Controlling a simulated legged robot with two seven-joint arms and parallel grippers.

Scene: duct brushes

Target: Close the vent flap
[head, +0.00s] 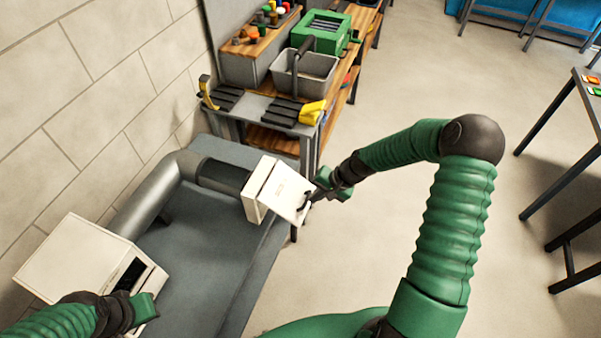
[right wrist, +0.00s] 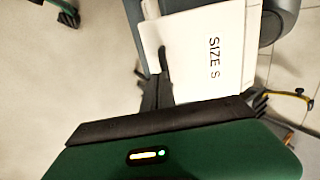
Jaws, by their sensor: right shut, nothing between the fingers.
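The vent flap (head: 286,192) is a white square plate on the white vent box (head: 254,188) at the end of the duct. It looks tilted outward from the box; how wide the gap is cannot be told. In the right wrist view the flap (right wrist: 212,60) shows the print "SIZE S". My right gripper (head: 310,197) is shut and empty at the flap's outer right side, very close to it; contact is unclear. My left gripper (head: 146,307) is beside a white box (head: 88,262) at lower left; its fingers are not clear enough to judge.
A grey duct (head: 150,197) runs along the dark grey bench (head: 205,245) between the two white boxes. A work cart behind carries a grey basket (head: 303,75), a yellow item (head: 312,112) and a green case (head: 325,32).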

